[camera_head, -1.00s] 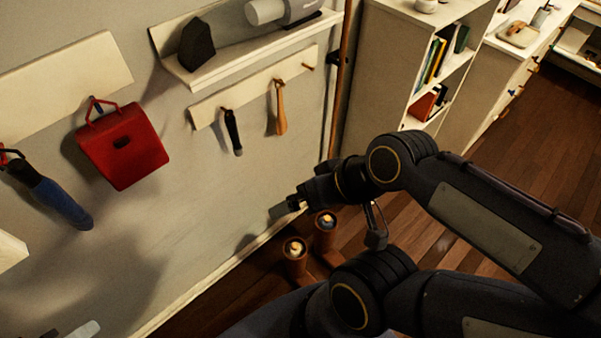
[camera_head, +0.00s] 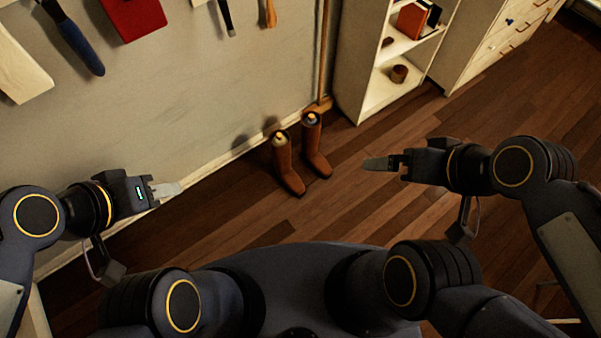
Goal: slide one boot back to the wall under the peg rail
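Two brown boots, the left boot (camera_head: 284,165) and the right boot (camera_head: 314,147), stand upright side by side on the wood floor near the wall (camera_head: 180,115), toes pointing away from it. Something light shows in each top. The peg rail itself is out of view; lower ends of a dark hanging tool (camera_head: 227,18) and a wooden one (camera_head: 270,14) show above. My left gripper (camera_head: 168,190) is left of the boots, near the wall. My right gripper (camera_head: 377,163) is right of the boots, pointing left. Both are apart from the boots; their finger gaps are unclear.
A wooden pole (camera_head: 326,60) stands against the wall just behind the right boot. A white shelf unit (camera_head: 350,85) stands to the right. A red bag (camera_head: 134,16) and a blue-handled tool (camera_head: 80,45) hang at upper left. Floor in front of the boots is clear.

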